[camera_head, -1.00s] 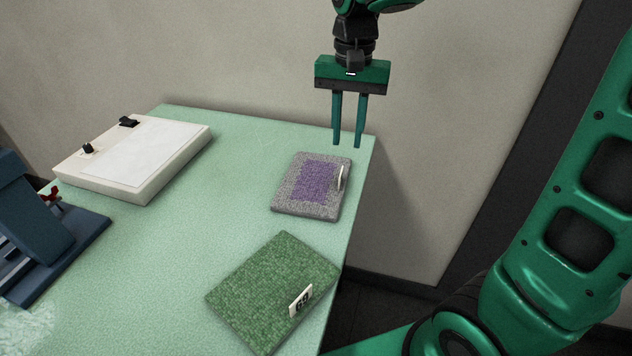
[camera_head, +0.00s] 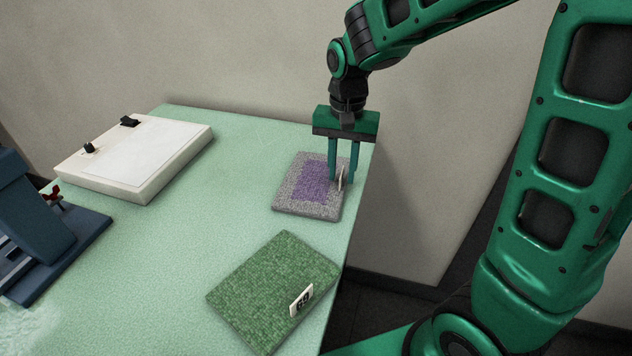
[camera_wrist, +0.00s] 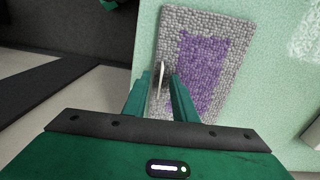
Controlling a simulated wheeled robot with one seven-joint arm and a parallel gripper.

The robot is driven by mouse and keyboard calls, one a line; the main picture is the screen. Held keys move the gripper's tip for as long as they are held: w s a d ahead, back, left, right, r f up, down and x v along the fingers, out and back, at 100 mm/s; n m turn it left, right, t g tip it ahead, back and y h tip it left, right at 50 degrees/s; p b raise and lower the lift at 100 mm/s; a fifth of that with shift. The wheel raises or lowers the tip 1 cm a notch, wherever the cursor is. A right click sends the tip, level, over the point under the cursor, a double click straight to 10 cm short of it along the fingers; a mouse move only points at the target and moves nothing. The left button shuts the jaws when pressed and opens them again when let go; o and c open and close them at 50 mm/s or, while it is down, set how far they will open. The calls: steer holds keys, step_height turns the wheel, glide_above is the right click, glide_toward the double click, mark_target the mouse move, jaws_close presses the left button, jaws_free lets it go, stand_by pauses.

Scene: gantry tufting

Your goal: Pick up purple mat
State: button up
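The purple mat (camera_head: 308,182) is a tufted rectangle with a grey border and a purple middle. It lies flat near the table's right edge, with a small upright white tag (camera_head: 340,178) on its right side. My gripper (camera_head: 342,180) is down at that side of the mat, fingers pointing downward. In the wrist view the mat (camera_wrist: 204,62) extends to the upper right, and the tag (camera_wrist: 160,74) stands between the two fingertips. The fingers are apart, with a gap visible around the tag. Contact with the tag cannot be made out.
A green mat (camera_head: 270,285) with a numbered white tag lies nearer the front on the green table (camera_head: 185,245). A white board (camera_head: 135,160) with black clips lies at the back left. A blue device (camera_head: 35,230) stands at the left. The table's middle is clear.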

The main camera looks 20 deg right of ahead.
steer(key=shift+f, duration=0.15)
jaws_close()
stand_by(1.4)
